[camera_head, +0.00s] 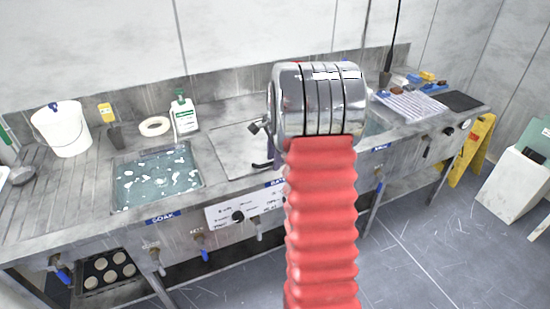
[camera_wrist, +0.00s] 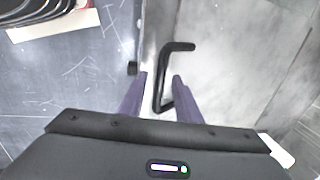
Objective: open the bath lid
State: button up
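The bath lid (camera_head: 232,150) is a flat grey metal plate lying shut on the bench, right of the open soak bath; my red arm hides its right part. Its black handle shows in the wrist view as a bent bar (camera_wrist: 178,46) standing off the grey lid surface (camera_wrist: 235,75). My gripper (camera_wrist: 159,77) has two dark purple fingers spread apart. The handle's bar runs in the gap between the fingers, with space visible on both sides. I cannot tell how deep the bar sits between them. In the head view my gripper is mostly hidden behind my arm.
The soak bath (camera_head: 207,182) holds bluish water with white flecks. A white bucket (camera_head: 62,130), tape roll (camera_head: 155,126) and green-labelled bottle (camera_head: 184,115) stand behind it. Valves and labels line the bench front. A yellow floor sign (camera_head: 472,150) and white bin (camera_head: 518,172) stand right.

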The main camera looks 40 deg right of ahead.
grip_shut()
dwell(0.3)
dwell(0.3)
